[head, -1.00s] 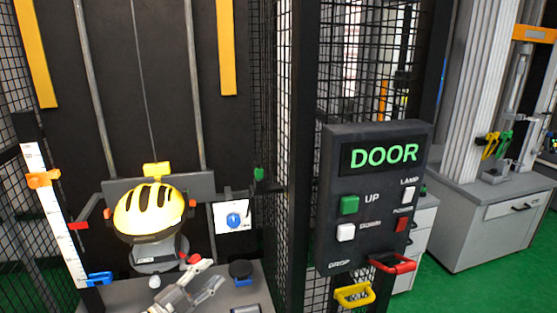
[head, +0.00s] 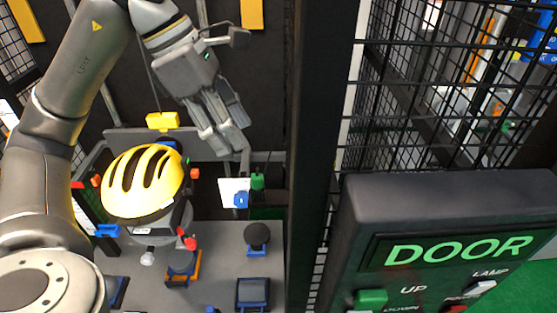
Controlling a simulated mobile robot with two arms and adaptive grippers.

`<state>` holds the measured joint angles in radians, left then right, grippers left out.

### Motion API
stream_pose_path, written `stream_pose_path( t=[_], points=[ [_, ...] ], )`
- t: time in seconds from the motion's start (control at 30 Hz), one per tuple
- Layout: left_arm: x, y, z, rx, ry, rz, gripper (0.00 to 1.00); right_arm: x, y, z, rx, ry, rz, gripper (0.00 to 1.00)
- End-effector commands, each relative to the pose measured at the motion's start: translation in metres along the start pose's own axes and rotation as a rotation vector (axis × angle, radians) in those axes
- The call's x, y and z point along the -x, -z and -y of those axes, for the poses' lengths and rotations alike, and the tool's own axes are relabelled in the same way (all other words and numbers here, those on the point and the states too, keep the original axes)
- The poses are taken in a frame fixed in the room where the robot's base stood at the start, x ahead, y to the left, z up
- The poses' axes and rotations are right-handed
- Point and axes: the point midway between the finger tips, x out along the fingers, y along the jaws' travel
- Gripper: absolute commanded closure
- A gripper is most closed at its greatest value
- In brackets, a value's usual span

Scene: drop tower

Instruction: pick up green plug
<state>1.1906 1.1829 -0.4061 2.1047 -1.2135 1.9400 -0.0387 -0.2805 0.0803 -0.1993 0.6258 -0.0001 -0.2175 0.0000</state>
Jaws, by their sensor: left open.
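The green plug (head: 257,181) is a small upright block near the dark post, just right of a white card with a blue knob (head: 234,192). My left gripper (head: 233,152) reaches in from the upper left and points down. Its fingers are apart with nothing between them. The fingertips are above and a little left of the green plug, near the white card's upper edge; I cannot tell whether they touch the card. The plug's lower end is hard to make out. My right gripper is not in view.
A yellow helmet (head: 143,181) on a grey holder stands left of the card. A grey table (head: 220,250) below carries several small dark and blue parts. A black post (head: 312,130) and the DOOR control box (head: 450,205) stand close on the right.

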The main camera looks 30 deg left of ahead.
Motion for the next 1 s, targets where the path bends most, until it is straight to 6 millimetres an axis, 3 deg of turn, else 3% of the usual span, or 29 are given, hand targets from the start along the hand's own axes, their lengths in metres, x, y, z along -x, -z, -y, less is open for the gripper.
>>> stream_pose_path(
  t=[0.33, 0.47, 0.7, 1.0],
  points=[
    [-0.048, 0.001, 0.0, 0.001, 0.005, -0.002, 0.59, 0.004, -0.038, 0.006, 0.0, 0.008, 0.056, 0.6],
    [-0.053, 0.0, 0.0, 0.001, 0.005, -0.001, 0.59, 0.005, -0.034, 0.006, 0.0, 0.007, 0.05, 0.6],
    [-0.078, 0.001, -0.003, 0.002, 0.008, -0.003, 0.59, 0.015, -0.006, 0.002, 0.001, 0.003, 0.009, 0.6],
    [-0.103, 0.001, -0.003, 0.0, 0.006, 0.001, 0.59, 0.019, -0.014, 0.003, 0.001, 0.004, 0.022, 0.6]
  ],
)
